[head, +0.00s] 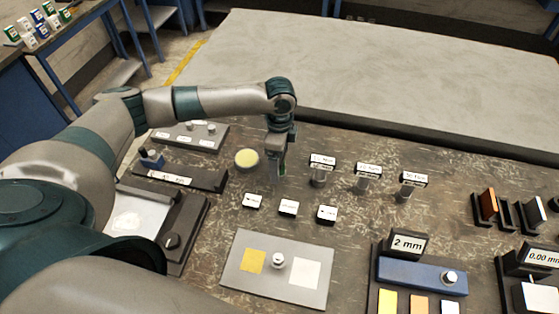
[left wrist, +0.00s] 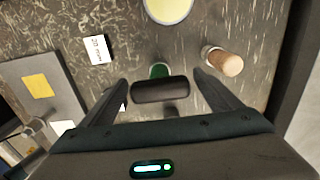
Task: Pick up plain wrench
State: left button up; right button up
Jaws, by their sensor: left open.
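My left gripper (head: 280,170) points down over the bench in the head view, just right of a pale yellow disc. In the left wrist view its two fingers are apart (left wrist: 159,82). A dark rounded bar (left wrist: 160,90) with a green part (left wrist: 160,71) beside it shows between the fingers; it looks like a tool handle and may be the plain wrench, but no label confirms this. Contact with the fingers cannot be told. A wooden-topped tool (left wrist: 226,62) stands beyond the right finger. My right gripper is not in view.
The pale yellow disc (head: 246,158) lies left of the gripper. Labelled posts (head: 366,178) stand to the right. A blue block (head: 420,273) is nearer right. A grey slab (head: 400,75) lies behind.

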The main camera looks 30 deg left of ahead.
pick_arm(q)
jog(key=shift+f, duration=1.15)
jog(key=shift+c, duration=1.2)
jog(key=c, duration=1.4)
jog(key=shift+r, duration=0.1)
